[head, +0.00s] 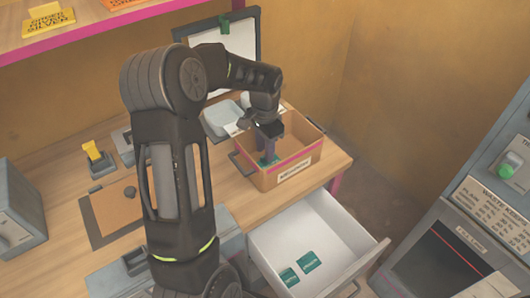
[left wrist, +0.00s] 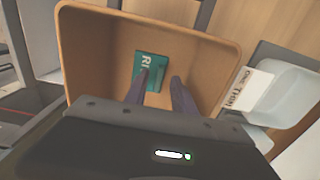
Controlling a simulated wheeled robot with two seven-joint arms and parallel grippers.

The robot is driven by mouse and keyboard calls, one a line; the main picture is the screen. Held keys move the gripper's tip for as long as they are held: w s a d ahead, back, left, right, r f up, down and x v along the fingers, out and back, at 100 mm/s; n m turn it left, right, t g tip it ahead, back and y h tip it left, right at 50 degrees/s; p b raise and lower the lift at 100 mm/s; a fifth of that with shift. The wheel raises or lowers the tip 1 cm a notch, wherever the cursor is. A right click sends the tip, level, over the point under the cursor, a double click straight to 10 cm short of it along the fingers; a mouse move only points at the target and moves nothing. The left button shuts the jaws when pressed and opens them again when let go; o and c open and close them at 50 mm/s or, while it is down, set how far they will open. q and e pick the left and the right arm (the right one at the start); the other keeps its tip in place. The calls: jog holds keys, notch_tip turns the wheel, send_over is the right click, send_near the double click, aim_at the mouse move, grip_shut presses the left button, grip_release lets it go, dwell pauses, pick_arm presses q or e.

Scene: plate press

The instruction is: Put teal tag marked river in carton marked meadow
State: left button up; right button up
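The carton (head: 290,175) is an open tan box with a pink stripe and a white front label, too small to read surely. It stands near the table's right end. My left gripper (head: 268,158) reaches down into it from above. In the left wrist view the gripper fingers (left wrist: 162,88) are apart inside the carton (left wrist: 90,60). A teal tag (left wrist: 145,60) with white letters starting "RI" lies in the carton by the fingertips, partly hidden by the left-hand finger. It appears free of the fingers. My right gripper is not in view.
An open white drawer (head: 345,262) holds two teal tags (head: 308,261). A pale tray (head: 222,118) stands behind the carton. A brown board (head: 110,213) and a yellow-handled device (head: 93,152) are at left. A pink-edged shelf (head: 100,38) is above.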

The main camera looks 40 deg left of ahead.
pick_arm(q)
notch_tip(320, 180, up, 10)
jog(key=b, duration=0.1)
jog(key=shift+r, duration=0.2)
jog(key=shift+f, duration=0.1)
dwell(0.7)
